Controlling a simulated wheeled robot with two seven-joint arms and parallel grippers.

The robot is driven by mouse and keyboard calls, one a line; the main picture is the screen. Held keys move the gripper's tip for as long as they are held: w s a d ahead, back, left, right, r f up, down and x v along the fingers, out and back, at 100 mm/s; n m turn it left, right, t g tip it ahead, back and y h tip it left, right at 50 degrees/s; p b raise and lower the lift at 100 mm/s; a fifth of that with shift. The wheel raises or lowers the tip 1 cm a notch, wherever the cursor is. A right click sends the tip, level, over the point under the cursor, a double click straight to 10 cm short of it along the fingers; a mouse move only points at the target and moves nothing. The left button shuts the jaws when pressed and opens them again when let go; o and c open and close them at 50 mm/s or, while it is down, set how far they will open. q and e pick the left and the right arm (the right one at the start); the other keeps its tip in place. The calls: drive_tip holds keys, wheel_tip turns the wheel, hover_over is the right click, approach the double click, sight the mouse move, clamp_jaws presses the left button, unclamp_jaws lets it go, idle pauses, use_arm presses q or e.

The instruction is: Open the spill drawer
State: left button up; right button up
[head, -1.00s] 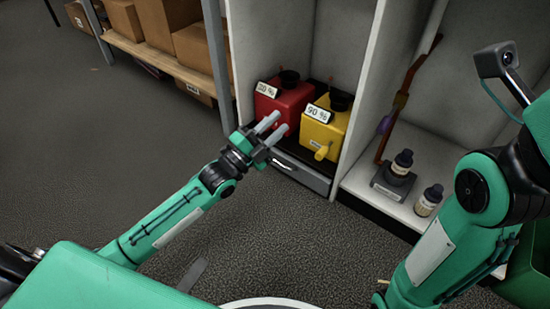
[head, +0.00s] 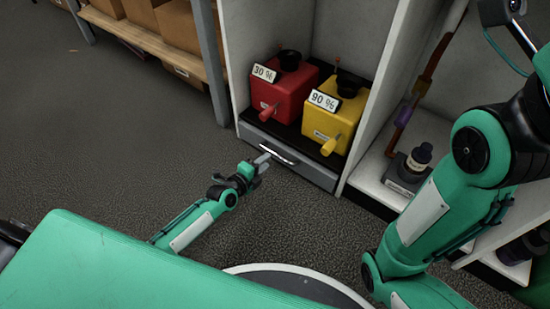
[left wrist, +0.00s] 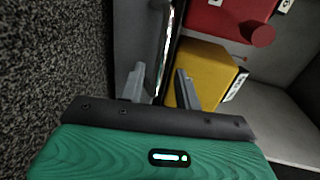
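The spill drawer (head: 290,156) is a low grey drawer under the two containers, with a silver bar handle (head: 279,149) across its front. It looks closed. My left gripper (head: 263,161) is just in front of the drawer, near the left part of the handle. In the left wrist view, the left gripper's fingers (left wrist: 160,75) are apart, and the bright handle (left wrist: 166,45) runs up the picture between their lines. I cannot tell whether either finger touches it. My right arm shows at the right, but its gripper is out of view.
A red container (head: 283,92) marked 30 % and a yellow container (head: 333,121) marked 90 % stand above the drawer. A shelf post (head: 210,60) rises at the left. The floor before the drawer is clear.

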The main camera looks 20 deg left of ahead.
sight(275, 153)
use_arm(q)
drive_tip(key=b+x, duration=0.2)
drive_tip(key=x, duration=0.4)
drive_tip(key=shift+w+d+b, duration=0.1)
drive_tip(key=shift+w+b, duration=0.15)
drive_tip(key=shift+b, duration=0.05)
clamp_jaws()
